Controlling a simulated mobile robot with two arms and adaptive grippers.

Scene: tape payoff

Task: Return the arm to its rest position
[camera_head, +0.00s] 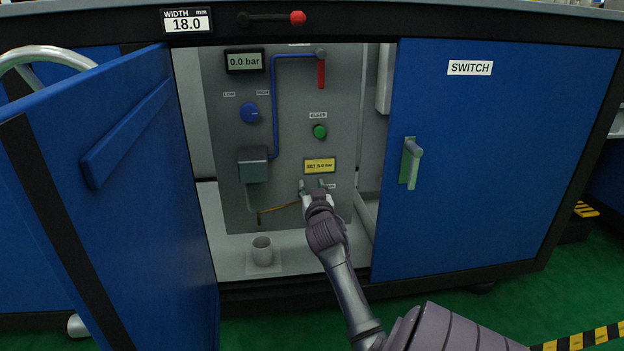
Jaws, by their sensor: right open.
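My right gripper (316,186) is open at the lower part of the grey panel (232,200) inside the cabinet. My right arm reaches in from the lower right through the open doorway. The fingers are just below the yellow "SET 0.0 bar" display (319,166), close to the panel; whether they touch it I cannot tell. The gripper and wrist hide part of what is behind them. My left gripper is not in view.
The blue left door (105,190) stands open. The right door (490,170), with a handle (411,162), is shut beside my arm. A grey cup (262,250) stands on the cabinet floor. A thin brass-coloured rod (279,208) lies left of the gripper. A red lever (321,74) is above.

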